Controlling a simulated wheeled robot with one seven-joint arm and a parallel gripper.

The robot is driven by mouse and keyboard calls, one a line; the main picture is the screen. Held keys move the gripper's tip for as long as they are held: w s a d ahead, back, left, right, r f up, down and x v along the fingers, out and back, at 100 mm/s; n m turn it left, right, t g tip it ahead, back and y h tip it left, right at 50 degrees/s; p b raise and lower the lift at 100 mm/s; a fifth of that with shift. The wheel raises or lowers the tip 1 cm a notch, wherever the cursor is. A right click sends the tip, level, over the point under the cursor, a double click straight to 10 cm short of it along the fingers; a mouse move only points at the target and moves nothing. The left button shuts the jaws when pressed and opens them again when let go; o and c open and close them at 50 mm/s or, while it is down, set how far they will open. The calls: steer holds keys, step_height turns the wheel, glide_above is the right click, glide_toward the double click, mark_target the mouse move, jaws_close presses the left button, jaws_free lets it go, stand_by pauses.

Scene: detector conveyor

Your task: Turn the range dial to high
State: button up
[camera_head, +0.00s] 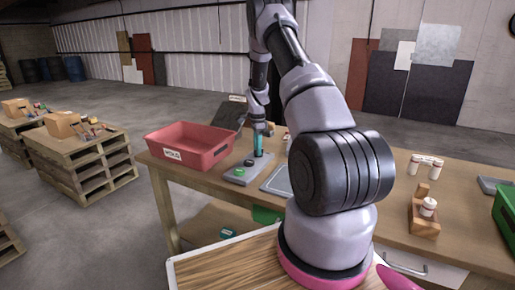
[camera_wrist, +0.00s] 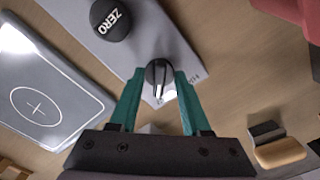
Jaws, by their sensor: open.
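The range dial (camera_wrist: 158,73) is a small black knob with a white pointer line, on a light grey control panel (camera_wrist: 140,48). In the wrist view the pointer aims toward the bottom of the picture. Part of a printed label shows by the right finger; I cannot read it fully. My gripper (camera_wrist: 159,82) is open, with one teal finger on each side of the dial. I cannot tell whether the fingers touch it. In the head view my gripper (camera_head: 258,150) is over the panel (camera_head: 236,180), and its fingers hide the dial.
A red bin (camera_head: 205,161) stands to the left. A grey plate with a cross mark (camera_wrist: 75,112) lies nearby. White bottles (camera_head: 428,206) stand at right.

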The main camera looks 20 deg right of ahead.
jaws_close()
steer(key=shift+n, duration=0.3)
steer(key=n, duration=0.3)
steer(key=shift+s, duration=0.1)
steer(key=n, duration=0.5)
steer(key=shift+s+d, duration=0.1)
steer(key=n, duration=0.9)
steer(key=shift+d, duration=0.15)
steer(key=shift+n, duration=0.3)
